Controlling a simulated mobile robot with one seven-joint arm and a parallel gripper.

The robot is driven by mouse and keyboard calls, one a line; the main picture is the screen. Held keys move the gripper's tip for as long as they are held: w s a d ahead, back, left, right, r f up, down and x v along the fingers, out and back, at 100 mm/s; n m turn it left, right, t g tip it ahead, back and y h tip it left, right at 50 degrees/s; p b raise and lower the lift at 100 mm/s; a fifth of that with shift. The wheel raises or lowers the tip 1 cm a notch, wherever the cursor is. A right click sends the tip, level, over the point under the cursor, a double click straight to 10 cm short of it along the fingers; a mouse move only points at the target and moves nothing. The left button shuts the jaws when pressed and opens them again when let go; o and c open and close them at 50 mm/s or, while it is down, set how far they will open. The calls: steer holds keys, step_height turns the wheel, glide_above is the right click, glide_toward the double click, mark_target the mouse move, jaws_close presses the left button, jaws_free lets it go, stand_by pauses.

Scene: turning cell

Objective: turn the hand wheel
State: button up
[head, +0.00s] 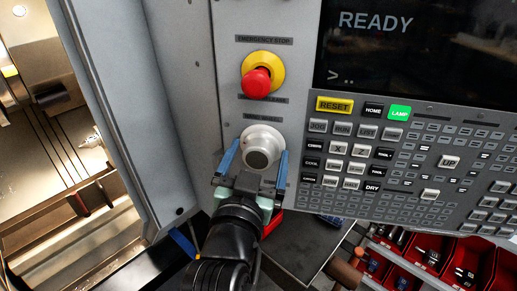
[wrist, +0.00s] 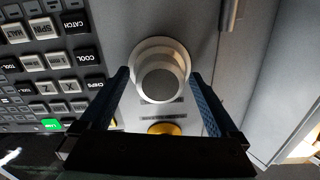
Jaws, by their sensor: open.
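The hand wheel (head: 262,147) is a round silver-grey knob with a dark face, mounted on the control panel below the red emergency stop button. In the wrist view the hand wheel (wrist: 161,76) stands out from the panel, between the fingers. My gripper (head: 254,160) is open, with one blue finger at the left of the wheel and one at the right. A gap shows between each finger and the wheel in the wrist view (wrist: 162,88).
The red emergency stop (head: 257,83) on its yellow ring is just above the wheel. A keypad (head: 400,165) and a screen reading READY (head: 400,45) are at the right. Red bins (head: 425,255) stand at lower right. The machine's open interior (head: 60,140) is at left.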

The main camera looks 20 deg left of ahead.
steer(key=shift+w, duration=0.25)
steer(key=c, duration=1.1)
steer(key=shift+n, duration=0.4)
